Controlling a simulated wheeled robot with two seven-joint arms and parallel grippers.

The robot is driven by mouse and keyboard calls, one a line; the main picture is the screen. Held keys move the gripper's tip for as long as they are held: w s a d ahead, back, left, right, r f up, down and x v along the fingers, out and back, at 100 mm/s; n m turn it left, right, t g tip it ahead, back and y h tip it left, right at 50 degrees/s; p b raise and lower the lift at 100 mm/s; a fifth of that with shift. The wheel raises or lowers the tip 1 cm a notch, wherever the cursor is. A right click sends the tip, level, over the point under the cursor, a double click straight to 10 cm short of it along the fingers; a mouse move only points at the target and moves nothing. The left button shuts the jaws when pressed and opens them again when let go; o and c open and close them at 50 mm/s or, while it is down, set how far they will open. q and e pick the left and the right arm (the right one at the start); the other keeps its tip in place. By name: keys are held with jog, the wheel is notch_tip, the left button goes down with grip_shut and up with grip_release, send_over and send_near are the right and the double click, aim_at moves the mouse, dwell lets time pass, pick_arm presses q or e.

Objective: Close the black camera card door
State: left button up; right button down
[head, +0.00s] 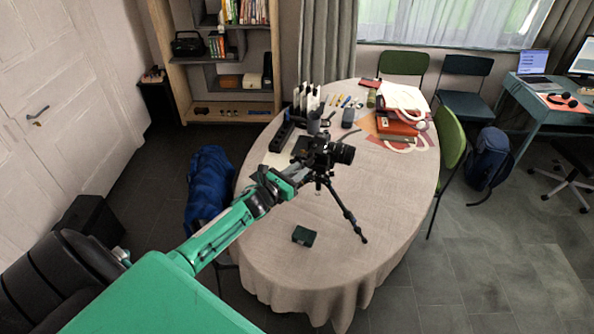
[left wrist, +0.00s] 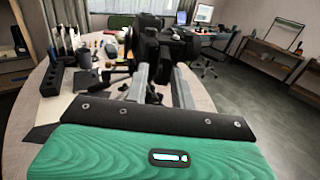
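The black camera (head: 326,150) stands on a small black tripod (head: 342,205) on the round table (head: 290,240). Its lens points right in the head view. My left gripper (head: 298,171) reaches to the camera's near left side. In the left wrist view the camera (left wrist: 158,45) is dark and close ahead, and the two grey fingers of my left gripper (left wrist: 160,82) stand apart with their tips at or near its body. The card door cannot be told apart from the dark body, and whether the fingers touch it is unclear. My right gripper is not in view.
A small dark green box (head: 304,236) lies on the table's near part. A black holder block (head: 281,136), a mug (head: 314,122) and red books (head: 396,128) stand farther back. The table's near right is clear.

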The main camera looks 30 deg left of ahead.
pick_arm(q)
grip_shut()
